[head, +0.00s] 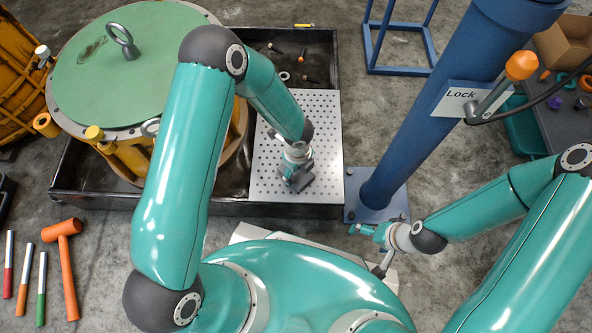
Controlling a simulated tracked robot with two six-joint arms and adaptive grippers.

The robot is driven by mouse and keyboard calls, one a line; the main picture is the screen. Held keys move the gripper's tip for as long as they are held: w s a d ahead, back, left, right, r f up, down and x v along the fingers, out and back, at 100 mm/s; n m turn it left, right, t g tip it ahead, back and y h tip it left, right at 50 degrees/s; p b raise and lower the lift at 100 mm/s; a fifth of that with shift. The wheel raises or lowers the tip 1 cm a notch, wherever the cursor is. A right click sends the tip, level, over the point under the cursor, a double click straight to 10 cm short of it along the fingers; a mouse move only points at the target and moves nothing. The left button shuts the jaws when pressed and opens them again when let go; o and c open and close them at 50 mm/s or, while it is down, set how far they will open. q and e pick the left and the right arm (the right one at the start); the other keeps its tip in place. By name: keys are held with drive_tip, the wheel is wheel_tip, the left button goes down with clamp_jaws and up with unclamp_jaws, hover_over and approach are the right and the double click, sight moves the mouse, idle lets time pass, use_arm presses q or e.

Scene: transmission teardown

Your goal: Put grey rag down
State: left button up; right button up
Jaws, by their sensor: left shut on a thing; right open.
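My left gripper (297,172) points down over the perforated light plate (269,158) at the right side of the dark tray. It is shut on a small grey thing (301,184), which I take to be the grey rag. The gripper hides much of it, and I cannot tell whether it touches the plate. My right gripper (367,230) is open and apart from the rag, near the foot of the blue post.
The dark tray (130,197) also holds the yellow housing with its green lid (140,75) and several small parts. The blue post (430,105) with a "Lock" sign (462,97) stands right of the plate. An orange hammer (65,265) lies at the lower left.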

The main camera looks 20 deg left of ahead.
use_arm(q)
drive_tip(key=shift+f, duration=0.1)
drive_tip(key=o, duration=1)
wheel_tip(320, 180, up, 12)
drive_tip(key=p, duration=0.7)
drive_tip(key=s+f+n+h, duration=0.2)
drive_tip(key=s+n, duration=0.4)
drive_tip(key=n, duration=0.7)
drive_tip(key=s+f+n+h, duration=0.2)
drive_tip(key=s+n, duration=0.5)
drive_tip(key=n, duration=0.6)
drive_tip(key=shift+a+t, duration=0.25)
drive_tip(key=shift+t, duration=0.05)
